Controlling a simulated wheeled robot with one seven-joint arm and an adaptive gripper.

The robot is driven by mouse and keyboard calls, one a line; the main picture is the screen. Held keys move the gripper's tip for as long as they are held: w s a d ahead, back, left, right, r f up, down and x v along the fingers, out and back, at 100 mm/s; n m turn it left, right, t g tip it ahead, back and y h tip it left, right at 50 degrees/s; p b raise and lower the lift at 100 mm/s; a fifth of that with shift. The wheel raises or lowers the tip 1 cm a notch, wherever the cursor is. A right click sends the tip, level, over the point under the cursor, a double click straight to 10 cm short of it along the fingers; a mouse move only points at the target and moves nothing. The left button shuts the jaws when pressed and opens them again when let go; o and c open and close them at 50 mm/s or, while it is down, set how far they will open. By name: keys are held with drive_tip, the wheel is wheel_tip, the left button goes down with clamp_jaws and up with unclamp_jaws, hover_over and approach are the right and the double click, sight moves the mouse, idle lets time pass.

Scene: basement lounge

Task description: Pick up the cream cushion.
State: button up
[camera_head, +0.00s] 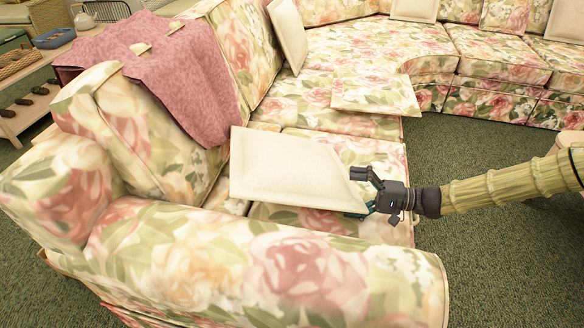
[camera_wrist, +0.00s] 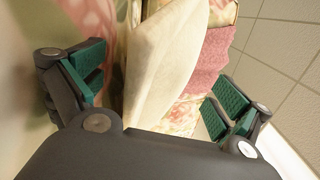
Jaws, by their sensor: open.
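The cream cushion (camera_head: 290,170) lies tilted at the near end of the floral sofa, just behind the near armrest. My gripper (camera_head: 362,192) is at the cushion's right edge, coming in from the right. In the wrist view my gripper (camera_wrist: 155,92) has its green-padded fingers spread wide apart. The cream cushion (camera_wrist: 165,60) stands between them in that view, and it looks nearer the left finger. I cannot tell whether either finger touches it.
The floral sofa's armrest (camera_head: 260,265) rises in front of the cushion. A pink throw (camera_head: 165,80) hangs over the backrest. Another cream cushion (camera_head: 288,32) leans farther back, with more along the far sofa. A low shelf (camera_head: 25,115) stands at left. Green carpet (camera_head: 480,260) is clear at right.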

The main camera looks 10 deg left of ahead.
drive_tip(key=shift+a, duration=0.9)
drive_tip(key=c, duration=1.3)
